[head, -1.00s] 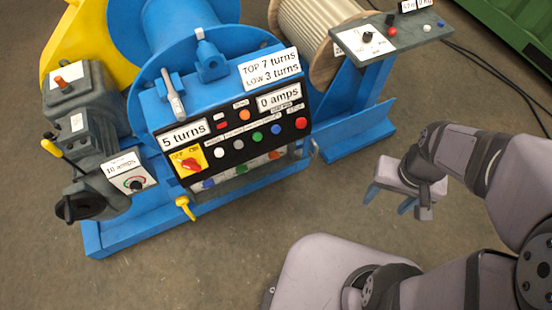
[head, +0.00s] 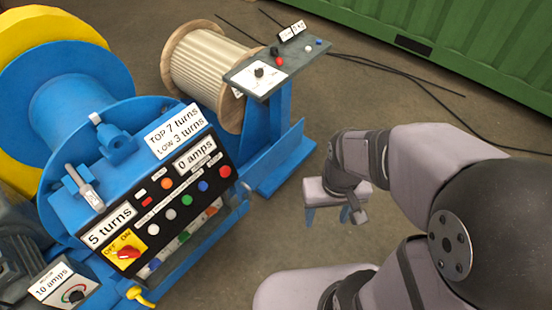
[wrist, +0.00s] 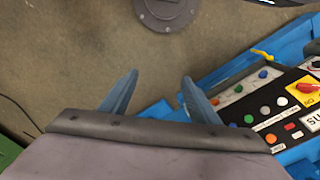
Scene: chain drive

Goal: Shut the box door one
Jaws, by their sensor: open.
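The control box (head: 140,205) is a black panel with coloured buttons, a red switch on yellow and labels "5 turns" and "0 amps", on a blue winch frame. A glossy strip (head: 185,238) along its lower edge repeats the button colours. It may be the box door hanging open, but I cannot tell for sure. The panel (wrist: 265,108) also shows at the right of the wrist view. My gripper (head: 327,216) is open and empty, pointing down over bare floor to the right of the box. Its two blue fingers (wrist: 160,76) are apart in the wrist view.
A green container (head: 450,45) and black cables lie at the back right. A yellow lever (head: 140,294) sticks out low at front. The floor around my gripper is clear.

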